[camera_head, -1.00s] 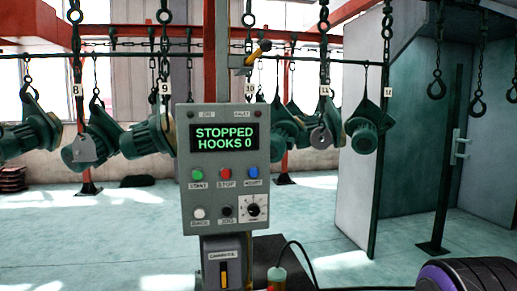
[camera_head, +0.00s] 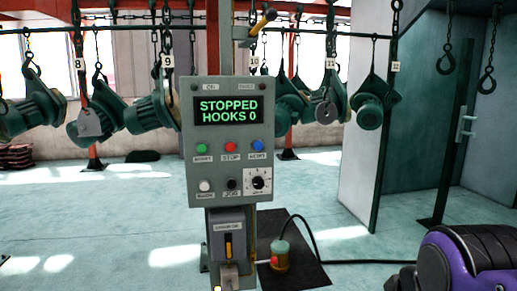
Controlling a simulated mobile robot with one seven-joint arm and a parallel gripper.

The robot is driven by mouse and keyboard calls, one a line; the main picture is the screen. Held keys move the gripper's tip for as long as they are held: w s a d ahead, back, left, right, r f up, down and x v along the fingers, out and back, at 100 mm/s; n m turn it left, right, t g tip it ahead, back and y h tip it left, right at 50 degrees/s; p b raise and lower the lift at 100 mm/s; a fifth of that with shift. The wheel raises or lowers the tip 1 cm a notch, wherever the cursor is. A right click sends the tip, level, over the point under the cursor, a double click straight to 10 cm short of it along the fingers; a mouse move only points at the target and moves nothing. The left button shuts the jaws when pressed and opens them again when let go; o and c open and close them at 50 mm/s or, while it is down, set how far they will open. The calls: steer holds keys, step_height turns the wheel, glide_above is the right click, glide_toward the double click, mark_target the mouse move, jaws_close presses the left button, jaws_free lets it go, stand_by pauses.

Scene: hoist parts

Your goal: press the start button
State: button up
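The grey control panel (camera_head: 216,170) stands upright on a post in the middle of the head view. Its screen (camera_head: 229,110) reads "STOPPED HOOKS 0" in green letters. The green start button (camera_head: 202,149) sits at the left of the upper button row. A red stop button (camera_head: 230,147) and a blue button (camera_head: 257,145) are to its right. Below are a white button (camera_head: 206,186), a black one (camera_head: 232,185) and a rotary dial (camera_head: 258,181). A purple and black part of my arm shows at the lower right. My gripper is not in view, and nothing visible touches the panel.
Green hoist units (camera_head: 96,120) hang from an overhead rail behind the panel, on numbered hooks. A grey box with a yellow handle (camera_head: 228,243) is under the panel. The floor left is open.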

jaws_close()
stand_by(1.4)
